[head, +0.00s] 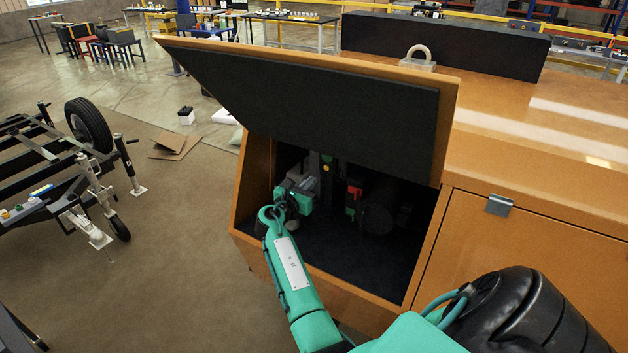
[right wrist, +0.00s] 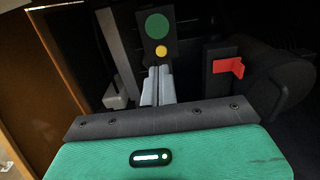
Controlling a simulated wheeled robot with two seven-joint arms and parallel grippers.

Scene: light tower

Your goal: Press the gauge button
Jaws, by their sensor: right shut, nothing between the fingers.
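A dark panel (right wrist: 151,12) inside the orange cabinet carries a round green gauge face (right wrist: 157,27) and a small yellow button (right wrist: 161,51) below it. In the head view the yellow button (head: 326,168) shows small at the back of the open compartment. My right gripper (right wrist: 157,72) is shut and empty, its fingertips pointing at the panel just below the yellow button. Whether the tips touch the panel I cannot tell. In the head view my right gripper (head: 304,188) is inside the compartment, left of and below the button. My left gripper is not in view.
A raised hatch lid (head: 310,100) hangs above the opening. A red handle (right wrist: 228,68) on a dark block and a dark cylinder (right wrist: 281,82) stand right of the panel. The orange side wall (right wrist: 38,60) is at the left. The compartment floor (head: 375,255) looks clear.

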